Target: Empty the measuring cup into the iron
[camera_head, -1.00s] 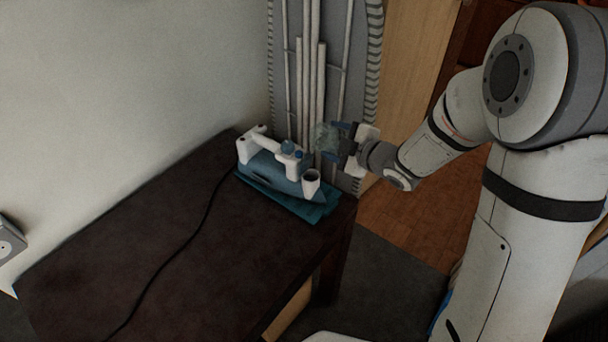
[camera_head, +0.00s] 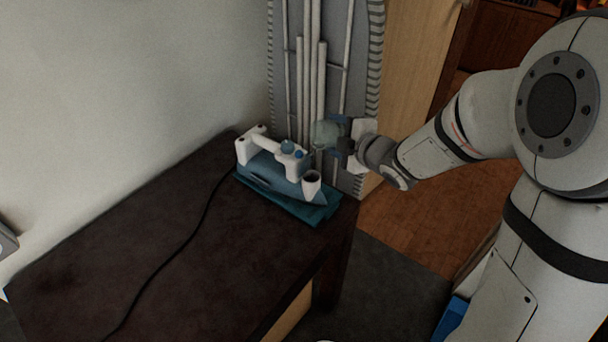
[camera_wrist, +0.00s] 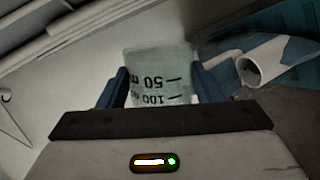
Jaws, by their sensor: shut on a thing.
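The iron (camera_head: 273,172), blue and white, stands on a teal pad (camera_head: 318,215) at the far right corner of the dark table. Its round white filler opening (camera_head: 312,178) faces up at its right end; the opening also shows in the wrist view (camera_wrist: 248,70). My gripper (camera_head: 338,135) is shut on the measuring cup (camera_head: 325,134), a translucent pale green cup, just above and behind the iron's right end. In the wrist view the cup (camera_wrist: 158,75) sits between the blue fingers, its 50 and 100 marks upside down. Any liquid inside is hard to make out.
The dark table (camera_head: 150,245) is mostly bare, with a black cord (camera_head: 190,245) running across it. A grey panel with white pipes (camera_head: 312,70) stands close behind the iron and cup. A pale wall borders the table's left side.

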